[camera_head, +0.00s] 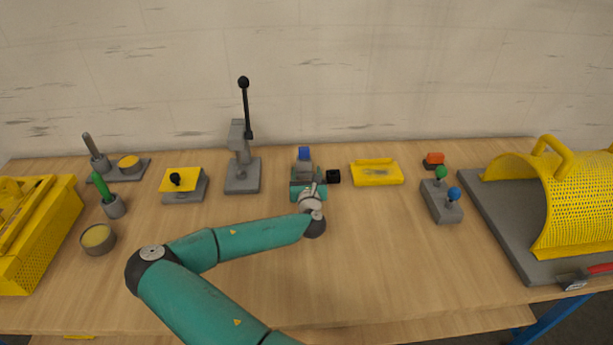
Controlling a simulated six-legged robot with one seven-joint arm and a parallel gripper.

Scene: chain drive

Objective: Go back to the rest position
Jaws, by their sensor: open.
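My teal arm reaches up from the bottom of the view over the wooden table (270,290). My gripper (307,188) is at the end of the arm, near the middle of the table, and looks small. Its fingers are partly hidden by my own wrist. A blue-topped grey piece (304,155) shows just beyond my gripper. I cannot tell whether the gripper touches it.
A grey lever press (242,175) with a tall black handle stands left of my gripper. A yellow tray (376,173) and a grey joystick box (440,205) are to the right. A yellow mesh guard (575,205) fills the far right. The front middle of the table is clear.

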